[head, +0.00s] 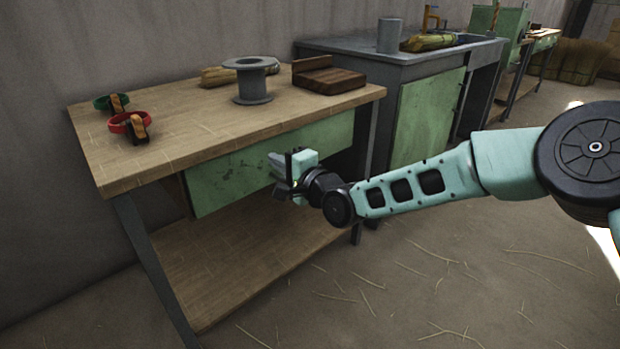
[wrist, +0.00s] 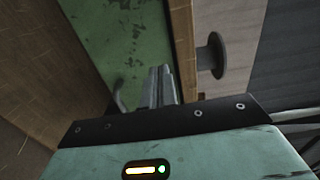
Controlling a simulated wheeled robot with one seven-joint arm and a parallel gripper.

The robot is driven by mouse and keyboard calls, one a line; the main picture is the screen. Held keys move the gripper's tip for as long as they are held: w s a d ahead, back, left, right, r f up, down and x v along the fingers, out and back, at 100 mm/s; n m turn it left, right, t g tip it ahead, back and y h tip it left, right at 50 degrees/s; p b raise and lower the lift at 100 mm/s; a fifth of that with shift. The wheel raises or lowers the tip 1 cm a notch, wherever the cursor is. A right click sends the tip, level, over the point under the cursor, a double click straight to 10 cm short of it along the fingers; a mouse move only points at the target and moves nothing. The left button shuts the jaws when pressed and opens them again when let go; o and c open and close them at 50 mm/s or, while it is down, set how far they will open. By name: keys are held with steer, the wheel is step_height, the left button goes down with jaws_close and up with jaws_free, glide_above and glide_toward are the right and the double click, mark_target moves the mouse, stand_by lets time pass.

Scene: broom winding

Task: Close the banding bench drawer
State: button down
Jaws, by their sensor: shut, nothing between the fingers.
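The banding bench (head: 200,130) has a wooden top and a green drawer front (head: 235,172) under its near edge. A strip of brown drawer side shows behind the front's left end, so the drawer looks partly out; how far is hard to tell. My gripper (head: 278,173) is in front of the drawer's right part, fingers together and empty. In the wrist view the shut fingers (wrist: 160,85) point at the green front (wrist: 135,35), close to it; contact cannot be told. A curved grey piece (wrist: 120,100), perhaps the handle, shows beside the fingers.
On the bench top are a grey spool (head: 250,80), a dark wooden block (head: 328,78), a straw bundle (head: 215,76) and red (head: 130,123) and green (head: 110,102) banded tools. A lower shelf (head: 220,262) lies beneath. A grey-topped green cabinet (head: 425,115) stands behind right. The front floor is open.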

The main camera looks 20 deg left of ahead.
steer(key=p+v, duration=0.2)
steer(key=v, duration=0.6)
steer(key=shift+d, duration=0.4)
steer(key=s+d+r+n+g+h, duration=0.15)
steer(key=s+d+n+h, duration=0.3)
steer(key=s+d, duration=0.65)
steer(key=s+d+r+n+g+h, duration=0.1)
steer(key=s+d+n+g+h, duration=0.4)
steer(key=d, duration=1)
steer(key=s+d+r+n+h, duration=0.1)
steer(key=s+d+n+h, duration=0.2)
steer(key=s+d+h, duration=0.65)
steer(key=s+d+r+y+p, duration=0.1)
steer(key=d+r+y+p, duration=0.2)
steer(key=r+p, duration=2.7)
steer(key=shift+s+d, duration=0.2)
steer(key=shift+s, duration=0.05)
steer(key=shift+r+m, duration=0.1)
steer(key=shift+m, duration=0.15)
